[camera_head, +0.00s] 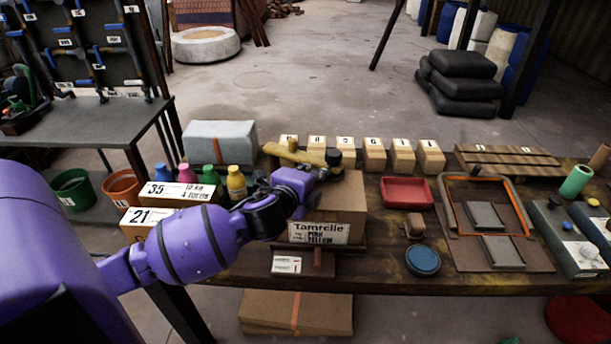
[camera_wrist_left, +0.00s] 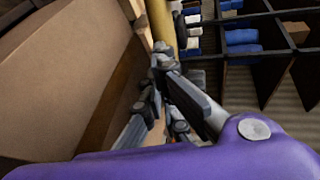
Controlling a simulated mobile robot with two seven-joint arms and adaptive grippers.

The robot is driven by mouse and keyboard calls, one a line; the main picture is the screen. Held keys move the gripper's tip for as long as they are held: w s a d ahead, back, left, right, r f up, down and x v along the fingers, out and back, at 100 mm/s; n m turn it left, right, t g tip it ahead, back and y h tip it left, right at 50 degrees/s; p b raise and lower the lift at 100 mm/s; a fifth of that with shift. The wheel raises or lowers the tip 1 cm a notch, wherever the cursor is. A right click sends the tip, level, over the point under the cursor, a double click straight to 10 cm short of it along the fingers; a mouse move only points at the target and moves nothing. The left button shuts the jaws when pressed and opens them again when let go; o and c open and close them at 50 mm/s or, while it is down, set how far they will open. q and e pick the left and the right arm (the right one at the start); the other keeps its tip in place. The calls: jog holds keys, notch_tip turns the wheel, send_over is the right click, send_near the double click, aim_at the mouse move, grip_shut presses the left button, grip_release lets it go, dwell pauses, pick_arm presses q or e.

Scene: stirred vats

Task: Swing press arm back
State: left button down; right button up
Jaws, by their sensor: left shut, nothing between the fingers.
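A yellow wooden bar, which looks like the press arm (camera_head: 290,154), lies behind the brown block labelled "Tamrelle" (camera_head: 345,197), with a dark knob (camera_head: 334,157) near its right end. The bar also shows in the left wrist view (camera_wrist_left: 160,22), upright beside a large brown surface. My left gripper (camera_head: 328,172) is over the brown block, close to the knob. Its fingers (camera_wrist_left: 163,70) are shut and empty, near the bar's lower end in the wrist view. I cannot tell whether they touch it. My forearm hides part of the block's left side.
Several numbered wooden blocks (camera_head: 375,155) stand along the table's back edge. Colored bottles (camera_head: 236,183) and number cards (camera_head: 150,217) are at left. A red tray (camera_head: 407,193), a blue round lid (camera_head: 423,260) and an orange-edged frame (camera_head: 487,178) are at right.

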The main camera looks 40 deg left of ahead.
aim_at(322, 166)
pick_arm(q)
jog(key=w+n+y, duration=0.1)
jog(key=w+y, duration=0.1)
jog(key=w+n+g+y+p, duration=0.1)
jog(key=shift+w+d+r+n, duration=0.15)
jog(key=shift+w+d+n, duration=0.1)
jog(key=shift+w+n, duration=0.1)
jog(key=shift+w+a+n+g+y, duration=0.1)
jog(key=shift+w+n+g+y, duration=0.2)
jog(key=shift+w+n+y, duration=0.25)
jog(key=shift+w+a+n+g+y+p, duration=0.2)
jog(key=shift+w+n+g+y+p, duration=0.15)
jog(key=shift+w+y, duration=0.35)
